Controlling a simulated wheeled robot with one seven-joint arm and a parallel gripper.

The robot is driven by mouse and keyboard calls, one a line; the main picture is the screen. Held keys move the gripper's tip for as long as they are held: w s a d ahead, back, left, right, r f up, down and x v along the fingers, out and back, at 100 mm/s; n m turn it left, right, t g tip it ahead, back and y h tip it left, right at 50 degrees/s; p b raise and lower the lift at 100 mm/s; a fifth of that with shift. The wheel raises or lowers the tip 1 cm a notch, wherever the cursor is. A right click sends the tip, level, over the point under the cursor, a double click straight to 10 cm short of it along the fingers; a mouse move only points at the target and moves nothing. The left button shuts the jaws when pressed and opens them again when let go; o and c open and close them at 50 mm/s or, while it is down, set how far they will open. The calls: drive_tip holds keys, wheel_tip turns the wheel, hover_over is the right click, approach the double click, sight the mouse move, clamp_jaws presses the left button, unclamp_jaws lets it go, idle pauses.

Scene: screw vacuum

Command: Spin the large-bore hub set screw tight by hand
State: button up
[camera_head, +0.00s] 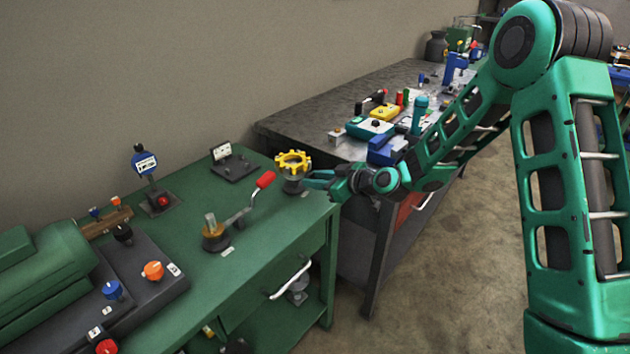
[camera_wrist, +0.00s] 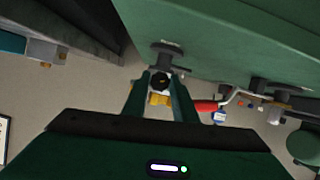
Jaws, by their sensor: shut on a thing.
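The yellow toothed wheel (camera_head: 293,160), with a large open bore, stands on a grey hub base (camera_head: 292,184) at the near right corner of the green bench. My gripper (camera_head: 310,180) reaches in from the right, level with the hub's side just below the wheel. In the wrist view my gripper (camera_wrist: 161,82) is closed around a small dark round knob (camera_wrist: 160,81), apparently the hub set screw. A yellow part of the wheel (camera_wrist: 158,99) shows between the fingers. In the head view the fingers hide the screw, so its depth cannot be told.
A crank with a red handle (camera_head: 265,180) stands close left of the wheel; the handle also shows in the wrist view (camera_wrist: 206,106). The green bench (camera_head: 270,240) has several labelled knobs at left. A grey table (camera_head: 320,95) with coloured devices stands behind.

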drive_tip(key=m, duration=0.1)
drive_tip(key=m+g+y, duration=0.1)
drive_tip(key=m+g, duration=0.1)
drive_tip(key=shift+w+d+m+y, duration=0.2)
drive_tip(key=shift+w+m+y, duration=0.1)
drive_tip(key=shift+y, duration=0.1)
drive_tip(key=m+g+y, duration=0.1)
drive_tip(key=m, duration=0.2)
drive_tip(key=shift+f+y, duration=0.1)
drive_tip(key=shift+y, duration=0.3)
drive_tip(key=shift+d+m, duration=0.1)
drive_tip(key=shift+m, duration=0.2)
drive_tip(key=o, duration=1)
drive_tip(key=shift+o, duration=0.2)
drive_tip(key=v, duration=1)
drive_tip(key=shift+d, duration=0.35)
